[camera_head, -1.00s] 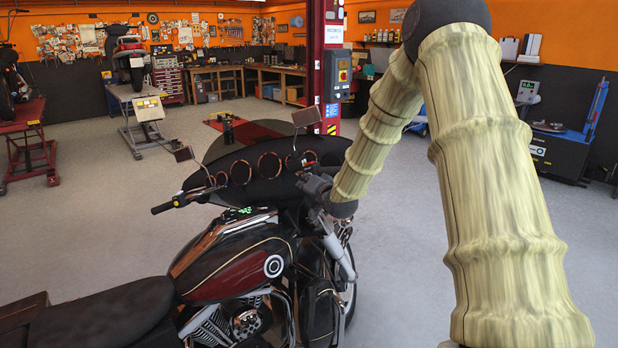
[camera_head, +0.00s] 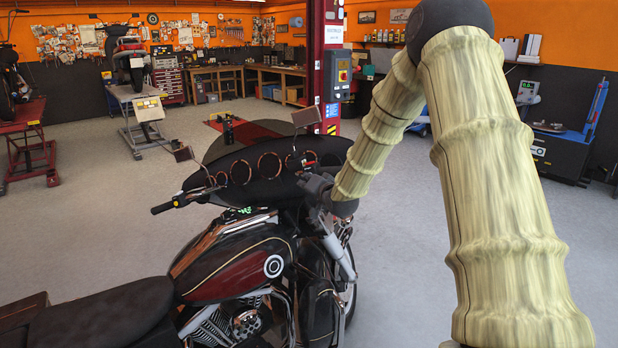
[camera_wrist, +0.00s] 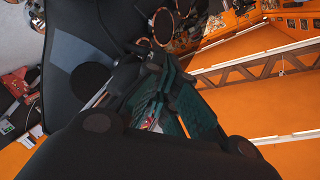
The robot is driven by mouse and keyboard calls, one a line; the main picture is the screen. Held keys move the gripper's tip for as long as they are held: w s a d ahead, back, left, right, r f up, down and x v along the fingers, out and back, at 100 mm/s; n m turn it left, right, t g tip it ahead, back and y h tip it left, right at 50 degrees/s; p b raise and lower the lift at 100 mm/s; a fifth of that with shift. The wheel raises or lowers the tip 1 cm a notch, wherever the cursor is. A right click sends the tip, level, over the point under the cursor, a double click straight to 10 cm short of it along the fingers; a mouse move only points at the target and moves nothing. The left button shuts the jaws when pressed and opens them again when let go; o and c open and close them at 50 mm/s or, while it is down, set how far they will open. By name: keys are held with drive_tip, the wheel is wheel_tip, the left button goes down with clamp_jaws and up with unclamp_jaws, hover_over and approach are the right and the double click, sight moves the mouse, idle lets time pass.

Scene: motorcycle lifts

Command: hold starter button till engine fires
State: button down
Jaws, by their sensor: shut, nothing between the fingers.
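The motorcycle is black and dark red, with its tank (camera_head: 225,278) and round dash gauges (camera_head: 241,171) seen from behind in the head view. In the wrist view my gripper (camera_wrist: 150,80) reaches toward dark handlebar parts, with a round gauge (camera_wrist: 164,27) beyond.
A mirror (camera_head: 306,117) and the dark fairing (camera_head: 300,155) are close to my gripper. The left grip (camera_head: 163,207) is clear. A red lift post (camera_head: 325,75) stands behind the motorcycle. Open grey floor (camera_head: 90,225) lies to the left.

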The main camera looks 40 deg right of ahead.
drive_tip(key=shift+s+a, duration=0.1)
idle(0.5)
drive_tip(key=shift+s+a+r, duration=0.1)
drive_tip(key=shift+s+a, duration=0.3)
drive_tip(key=shift+a, duration=0.15)
drive_tip(key=shift+s+a+r, duration=0.15)
drive_tip(key=shift+s+a, duration=0.55)
drive_tip(key=shift+a, duration=0.35)
drive_tip(key=shift+s+a+r, duration=0.15)
drive_tip(key=shift+s+a, duration=0.55)
drive_tip(key=shift+a, duration=0.3)
drive_tip(key=shift+f, duration=0.1)
